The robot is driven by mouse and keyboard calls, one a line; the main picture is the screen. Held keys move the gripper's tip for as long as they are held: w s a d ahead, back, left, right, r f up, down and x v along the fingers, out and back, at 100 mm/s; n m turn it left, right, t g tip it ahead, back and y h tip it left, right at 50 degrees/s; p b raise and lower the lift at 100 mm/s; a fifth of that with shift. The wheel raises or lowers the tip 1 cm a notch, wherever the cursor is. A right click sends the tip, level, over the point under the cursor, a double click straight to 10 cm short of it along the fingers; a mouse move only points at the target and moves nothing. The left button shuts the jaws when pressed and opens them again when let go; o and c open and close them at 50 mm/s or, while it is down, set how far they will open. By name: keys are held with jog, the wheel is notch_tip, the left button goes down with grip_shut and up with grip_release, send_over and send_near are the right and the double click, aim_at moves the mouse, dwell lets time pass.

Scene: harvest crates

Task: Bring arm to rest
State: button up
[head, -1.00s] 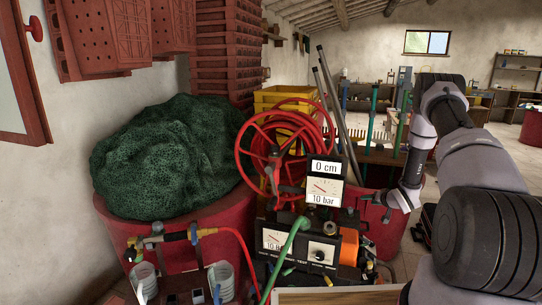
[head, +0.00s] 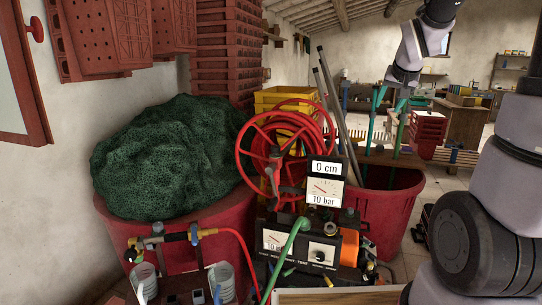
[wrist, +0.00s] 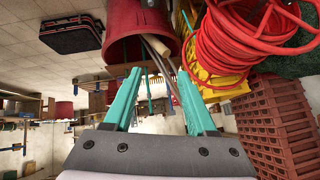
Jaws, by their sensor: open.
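My gripper (head: 391,104) is at the upper right of the head view, with its two green fingers hanging down in front of the far part of the room. In the wrist view my gripper (wrist: 158,98) shows its green fingers spread apart, with nothing between them. It is open and empty, and touches nothing that I can see. My arm is raised at the right side of the head view, and its upper part runs out of the top of the picture.
A red tub (head: 395,205) with long poles stands below my gripper. A red hose reel (head: 262,150) and a gauge box (head: 290,245) stand left of it. Green netting (head: 165,160) fills another tub. Red crates (head: 226,60) are stacked behind. A black case (wrist: 72,32) lies on the floor.

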jog(key=s+a+r+y, duration=0.1)
jog(key=s+a, duration=0.2)
jog(key=s, duration=0.5)
jog(key=s+a+r+g+y, duration=0.1)
jog(key=s+a, duration=0.2)
jog(key=s, duration=0.5)
jog(key=s+a+r+n+y, duration=0.1)
jog(key=s+a, duration=0.3)
jog(key=s, duration=0.4)
jog(key=shift+r, duration=0.45)
